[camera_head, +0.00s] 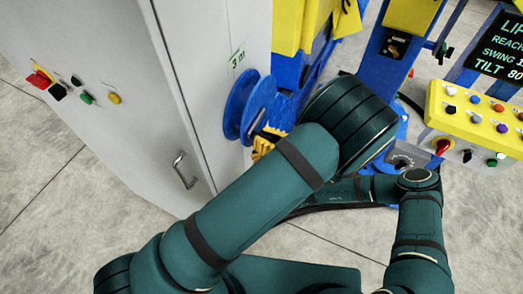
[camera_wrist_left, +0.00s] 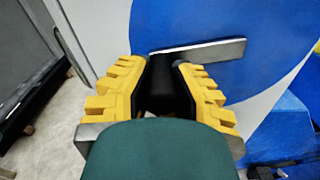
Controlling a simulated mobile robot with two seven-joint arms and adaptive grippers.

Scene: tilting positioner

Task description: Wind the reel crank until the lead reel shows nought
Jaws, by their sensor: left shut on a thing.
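The lead reel is a blue spool (camera_head: 240,104) on the side of the grey cabinet. A small label above it (camera_head: 238,58) reads "3 m". In the left wrist view the blue reel disc (camera_wrist_left: 235,18) carries a flat metal crank arm (camera_wrist_left: 205,49) with a black handle (camera_wrist_left: 165,85) at its left end. My left gripper (camera_wrist_left: 158,78) has its yellow toothed fingers on both sides of the black handle, shut on it. In the head view my left gripper (camera_head: 262,146) is mostly hidden by my own arm. My right gripper is not visible.
The grey cabinet (camera_head: 100,130) has several buttons and a door handle (camera_head: 184,170). A yellow control box (camera_head: 480,120) stands at the right below a black screen (camera_head: 500,45). Blue and yellow machine parts rise behind the reel. Bare concrete floor shows at lower left.

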